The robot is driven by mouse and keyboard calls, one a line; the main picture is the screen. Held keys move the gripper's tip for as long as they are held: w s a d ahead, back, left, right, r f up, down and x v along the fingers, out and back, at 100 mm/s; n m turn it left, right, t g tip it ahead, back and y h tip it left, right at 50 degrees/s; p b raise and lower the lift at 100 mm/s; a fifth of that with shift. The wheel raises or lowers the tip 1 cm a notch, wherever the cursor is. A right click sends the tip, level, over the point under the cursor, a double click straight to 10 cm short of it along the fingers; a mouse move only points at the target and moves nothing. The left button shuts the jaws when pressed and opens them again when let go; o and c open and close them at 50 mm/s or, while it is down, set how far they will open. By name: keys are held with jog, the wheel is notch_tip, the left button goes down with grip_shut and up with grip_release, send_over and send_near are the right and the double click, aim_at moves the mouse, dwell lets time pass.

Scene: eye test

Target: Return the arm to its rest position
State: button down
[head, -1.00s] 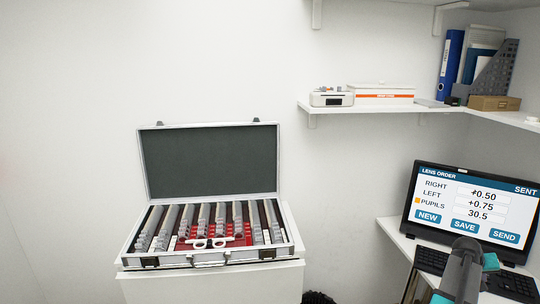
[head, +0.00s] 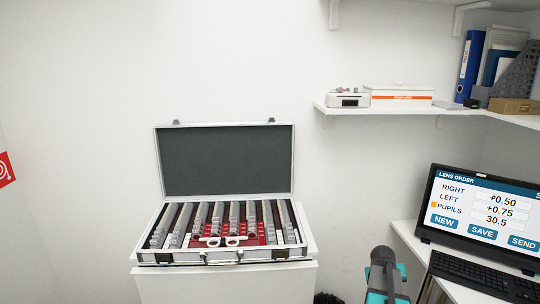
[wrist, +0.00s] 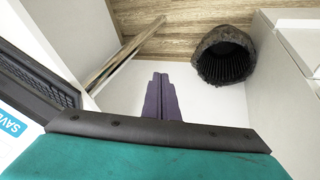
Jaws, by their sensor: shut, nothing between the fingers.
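My gripper (wrist: 160,80) shows in the wrist view as two purple fingers side by side, shut with nothing between them. They point down past a pale surface toward the wood floor. In the head view my arm (head: 384,275), dark grey and teal, rises from the bottom edge, right of the lens case and left of the keyboard. The fingers do not show there.
An open lens case (head: 225,257) stands on a white cabinet (head: 225,285). A monitor (head: 480,215) and keyboard (head: 480,275) sit on the right desk. A black bin (wrist: 224,55) stands on the floor (wrist: 180,30). A shelf (head: 400,108) is above.

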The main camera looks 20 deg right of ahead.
jog(key=w+a+f+n+y, duration=0.1)
jog(key=w+a+f, duration=0.1)
jog(key=a, duration=0.7)
jog(key=w+a+f+n+y, duration=0.1)
jog(key=w+a+f, duration=0.15)
jog(key=a, duration=0.65)
jog(key=w+a+f+n+y, duration=0.1)
jog(key=a+f, duration=0.2)
jog(key=a, duration=0.6)
jog(key=s+a+f+n+g+y, duration=0.1)
jog(key=s+a+f, duration=0.15)
jog(key=a, duration=0.85)
jog(key=s+a+f+n+g+y, duration=0.1)
jog(key=s+a+f+n, duration=0.15)
jog(key=a, duration=0.95)
jog(key=s+f+g, duration=0.2)
jog(key=s+f, duration=0.7)
jog(key=s, duration=0.4)
jog(key=s+f+g, duration=0.3)
jog(key=s+f, duration=0.5)
jog(key=s, duration=0.5)
jog(key=shift+s+d+f+m+g, duration=0.15)
jog(key=shift+d+f+m+g, duration=0.15)
jog(key=shift+f+m, duration=0.1)
